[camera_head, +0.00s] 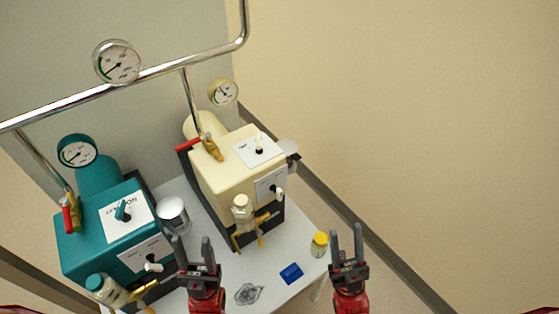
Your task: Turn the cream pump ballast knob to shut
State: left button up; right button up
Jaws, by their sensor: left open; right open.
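The cream pump (224,176) stands on a white table, right of a teal pump. A pale knob (259,145) sits on a white label plate on its top face. A second small white knob (278,191) sits on a plate on its front face. The lettering on both plates is too small to read, so I cannot tell which is the ballast knob. My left gripper (193,250) is open and empty in front of the pumps. My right gripper (346,242) is open and empty near the table's right edge. Both are apart from the cream pump.
The teal pump (88,236) has its own knobs and a red-handled valve. A glass trap with brass fittings (242,210) fronts the cream pump. A blue block (291,273), a yellow-capped jar (319,244) and a grey coil (248,293) lie on the table (270,254). A metal pipe (75,98) crosses above.

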jog(key=w+a+f+g, duration=0.2)
jog(key=w+f+g, duration=0.1)
jog(key=f, duration=0.3)
jog(key=w+a+f+g, duration=0.2)
jog(key=w+f+g, duration=0.15)
jog(key=f, duration=0.25)
jog(key=m+g+h, duration=0.2)
jog(key=g, duration=0.1)
send_near(281, 196)
jog(key=p+x, duration=0.1)
jog(key=x, duration=0.3)
jog(key=p+x, duration=0.2)
jog(key=x, duration=0.3)
jog(key=shift+w+a+r, duration=0.1)
jog(key=shift+w+r, duration=0.1)
jog(key=shift+r, duration=0.15)
jog(key=shift+w+a+r+p, duration=0.15)
jog(key=shift+w+a+p, duration=0.2)
jog(key=shift+w, duration=0.2)
grip_shut()
